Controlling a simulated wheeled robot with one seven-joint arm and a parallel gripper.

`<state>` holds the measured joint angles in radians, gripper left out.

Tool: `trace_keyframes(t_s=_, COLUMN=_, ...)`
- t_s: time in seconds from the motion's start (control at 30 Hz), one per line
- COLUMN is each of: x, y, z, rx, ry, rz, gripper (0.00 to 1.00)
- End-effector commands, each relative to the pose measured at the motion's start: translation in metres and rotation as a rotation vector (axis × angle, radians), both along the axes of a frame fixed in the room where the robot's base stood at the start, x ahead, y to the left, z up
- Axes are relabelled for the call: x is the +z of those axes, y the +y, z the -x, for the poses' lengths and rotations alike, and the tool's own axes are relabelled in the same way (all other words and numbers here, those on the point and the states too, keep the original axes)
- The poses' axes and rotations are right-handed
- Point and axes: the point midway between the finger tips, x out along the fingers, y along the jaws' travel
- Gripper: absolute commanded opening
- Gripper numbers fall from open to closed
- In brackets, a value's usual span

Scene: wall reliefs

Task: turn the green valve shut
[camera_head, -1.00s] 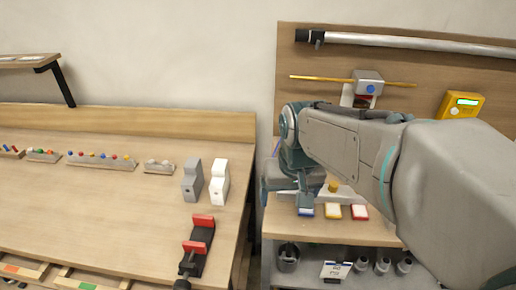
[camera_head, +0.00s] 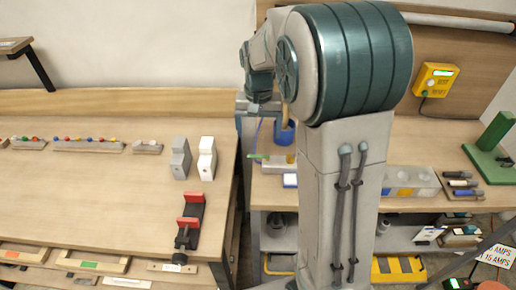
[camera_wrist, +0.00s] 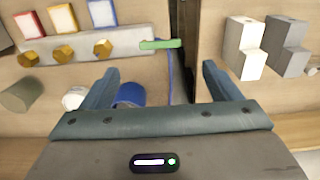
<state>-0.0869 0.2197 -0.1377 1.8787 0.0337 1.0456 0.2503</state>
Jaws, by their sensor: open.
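The green valve handle (camera_wrist: 160,44) is a flat bar at the right end of a grey manifold block (camera_wrist: 120,43) in the wrist view. It lies crosswise in the picture, roughly in line with the block. It also shows small in the head view (camera_head: 259,156), left of my arm. Several brass knobs (camera_wrist: 102,48) sit along the block. My gripper (camera_wrist: 160,75) is open and empty. Its two fingers stand wide apart, and the handle shows beyond their tips, between them in the picture. No contact shows. In the head view my arm hides part of the block.
A blue cup (camera_wrist: 131,95) and a thin blue tube (camera_wrist: 171,75) show between the fingers. A white block (camera_wrist: 243,48) and a grey block (camera_wrist: 287,47) stand right of the gap between benches. A red-jawed clamp (camera_head: 189,220) lies on the left bench.

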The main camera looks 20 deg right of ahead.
Motion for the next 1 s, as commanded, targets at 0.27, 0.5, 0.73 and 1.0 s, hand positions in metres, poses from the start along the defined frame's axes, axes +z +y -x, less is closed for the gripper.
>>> trace_keyframes(t_s=0.27, x=-0.056, y=0.0, z=0.001, rx=0.0, ry=0.004, rz=0.0, gripper=0.84)
trace_keyframes(t_s=0.5, x=-0.08, y=0.0, z=0.0, rx=0.0, ry=0.0, rz=0.0, gripper=0.84)
trace_keyframes(t_s=0.73, x=-0.083, y=0.0, z=0.0, rx=0.0, ry=-0.001, rz=0.0, gripper=0.84)
trace_keyframes(t_s=1.0, x=-0.083, y=0.0, z=0.0, rx=0.0, ry=-0.001, rz=0.0, gripper=0.39)
